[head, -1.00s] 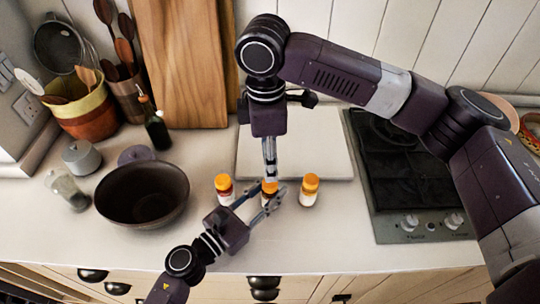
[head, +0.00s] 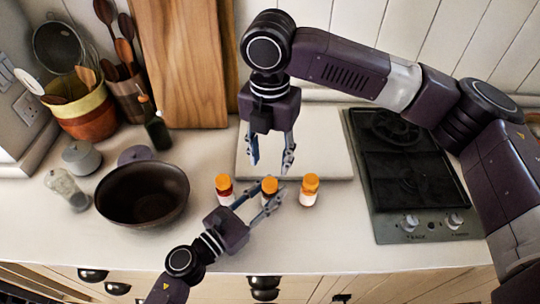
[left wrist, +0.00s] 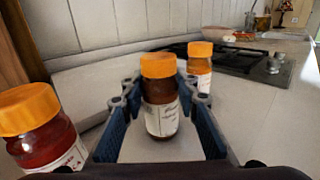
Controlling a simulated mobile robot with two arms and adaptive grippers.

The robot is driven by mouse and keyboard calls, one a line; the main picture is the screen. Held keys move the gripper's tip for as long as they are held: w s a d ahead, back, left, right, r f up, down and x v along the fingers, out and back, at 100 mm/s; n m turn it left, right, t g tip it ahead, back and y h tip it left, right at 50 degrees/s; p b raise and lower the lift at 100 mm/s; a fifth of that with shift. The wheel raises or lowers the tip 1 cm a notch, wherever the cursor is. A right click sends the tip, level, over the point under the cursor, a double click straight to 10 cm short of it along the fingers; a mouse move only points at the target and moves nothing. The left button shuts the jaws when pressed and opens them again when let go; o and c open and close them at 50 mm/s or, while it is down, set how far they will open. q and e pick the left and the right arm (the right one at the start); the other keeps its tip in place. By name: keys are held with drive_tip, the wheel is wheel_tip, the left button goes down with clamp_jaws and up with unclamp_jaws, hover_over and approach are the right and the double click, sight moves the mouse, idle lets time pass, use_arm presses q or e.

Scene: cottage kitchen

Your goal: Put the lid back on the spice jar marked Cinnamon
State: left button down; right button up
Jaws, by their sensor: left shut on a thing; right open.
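Three small spice jars with orange lids stand in a row on the counter: a left jar (head: 224,188), a middle jar (head: 269,186) and a right jar (head: 309,189). My left gripper (head: 267,194) is shut around the body of the middle jar. In the left wrist view the middle jar (left wrist: 160,95) stands upright between the fingers, its orange lid sitting level on top. Its label is too blurred to read. The left jar (left wrist: 40,130) has red contents. My right gripper (head: 270,166) is open and empty, just behind and above the middle jar, apart from its lid.
A dark bowl (head: 143,194) stands left of the jars. A pale board (head: 330,150) lies behind them, and a gas hob (head: 412,180) is to the right. A dark bottle (head: 156,132) and a glass jar (head: 66,188) stand further left. The counter in front is clear.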

sight(270, 182)
drive_tip(key=shift+f, duration=4)
drive_tip(key=shift+c, duration=0.2)
